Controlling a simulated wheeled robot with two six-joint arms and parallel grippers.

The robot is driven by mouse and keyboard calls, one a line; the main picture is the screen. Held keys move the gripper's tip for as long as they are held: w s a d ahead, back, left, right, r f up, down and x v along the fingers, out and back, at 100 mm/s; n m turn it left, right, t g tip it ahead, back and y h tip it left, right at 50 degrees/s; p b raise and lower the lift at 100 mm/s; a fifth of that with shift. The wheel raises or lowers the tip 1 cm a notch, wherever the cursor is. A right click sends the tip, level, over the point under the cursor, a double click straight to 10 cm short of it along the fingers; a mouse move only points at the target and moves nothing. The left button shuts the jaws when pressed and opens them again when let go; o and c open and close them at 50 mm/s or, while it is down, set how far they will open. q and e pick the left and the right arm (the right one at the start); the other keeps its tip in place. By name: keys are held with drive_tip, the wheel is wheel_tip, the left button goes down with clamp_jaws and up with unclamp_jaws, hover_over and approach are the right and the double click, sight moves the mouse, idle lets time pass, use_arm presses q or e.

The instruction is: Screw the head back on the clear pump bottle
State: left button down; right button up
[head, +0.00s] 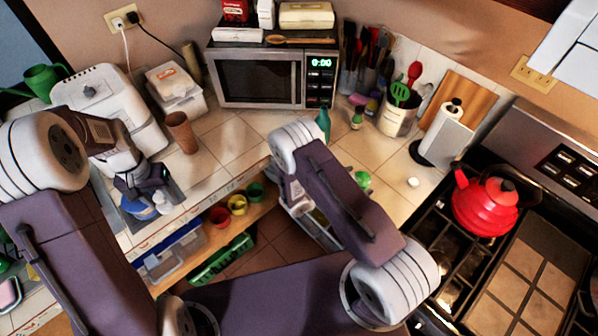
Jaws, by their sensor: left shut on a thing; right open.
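My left gripper (165,186) is at the left counter, near the sink edge. It is shut on a small pale thing (161,203), mostly hidden by the fingers; I cannot tell whether this is the clear pump bottle or its head. A blue round item (136,207) is just beside it. My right gripper (299,204) is near the counter's inner corner, largely covered by my own forearm; it is open, and I see nothing in it. A small white round piece (413,182) lies on the right counter; I cannot tell if it is the pump head.
A brown cup (182,132) stands behind my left gripper. A teal bottle (323,124) stands before the microwave (255,80). A paper towel holder (445,137) and red kettle (486,205) are at the right. Bowls (237,204) sit on a shelf below. Tiles mid-counter are clear.

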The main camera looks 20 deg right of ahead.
use_arm(q)
drive_tip(key=shift+r, duration=0.1)
use_arm(e)
drive_tip(key=shift+d+f, duration=0.1)
drive_tip(key=shift+d, duration=0.2)
use_arm(q)
drive_tip(key=shift+s+a, duration=0.1)
use_arm(e)
drive_tip(key=shift+a, duration=0.1)
use_arm(q)
drive_tip(key=shift+r, duration=0.15)
wheel_tip(320, 180, up, 2)
drive_tip(key=shift+p, duration=1.15)
use_arm(e)
drive_tip(key=x, duration=0.5)
drive_tip(key=shift+f, duration=0.2)
